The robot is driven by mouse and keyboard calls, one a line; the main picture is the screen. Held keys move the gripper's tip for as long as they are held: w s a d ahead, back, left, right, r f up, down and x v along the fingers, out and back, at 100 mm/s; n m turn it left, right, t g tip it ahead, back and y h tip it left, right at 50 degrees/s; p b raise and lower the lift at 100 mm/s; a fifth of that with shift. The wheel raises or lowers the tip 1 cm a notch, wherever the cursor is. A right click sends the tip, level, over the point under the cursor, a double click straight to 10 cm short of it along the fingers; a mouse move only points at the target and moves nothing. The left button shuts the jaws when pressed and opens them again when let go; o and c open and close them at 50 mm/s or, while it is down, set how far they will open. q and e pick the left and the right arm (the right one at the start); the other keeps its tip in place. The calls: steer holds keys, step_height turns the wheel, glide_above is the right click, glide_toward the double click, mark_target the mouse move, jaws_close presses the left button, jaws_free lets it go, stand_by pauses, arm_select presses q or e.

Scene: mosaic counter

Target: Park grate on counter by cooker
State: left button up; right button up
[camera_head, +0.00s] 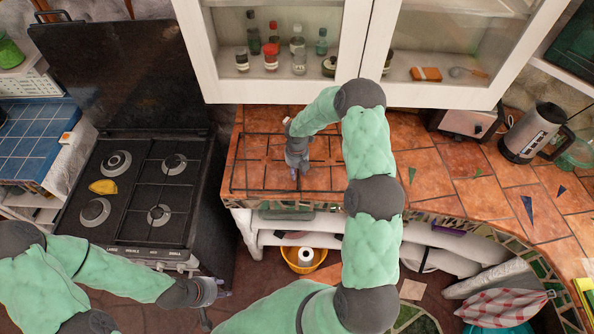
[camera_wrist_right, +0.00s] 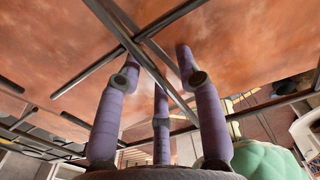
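The dark wire grate (camera_head: 250,190) lies flat over the tiled counter just right of the cooker (camera_head: 130,240); I cannot tell whether it fully touches the tiles. My right gripper (camera_head: 293,177) points down over the middle of the grate. In the right wrist view its purple fingers (camera_wrist_right: 158,75) are spread apart, with crossing grate bars (camera_wrist_right: 165,75) between and beside them. The right gripper looks open. My left gripper (camera_head: 215,291) is low in front of the cooker, away from the grate; its fingers are too small to read.
The cooker's left burners are bare, with a yellow object (camera_head: 103,187) between them; another grate (camera_head: 161,197) covers its right burners. A white wall cabinet (camera_head: 240,95) hangs behind the counter. A toaster (camera_head: 466,121) and kettle (camera_head: 536,133) stand at right. The counter's middle is mostly clear.

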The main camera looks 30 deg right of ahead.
step_height(320, 180, up, 12)
stand_by(0.6)
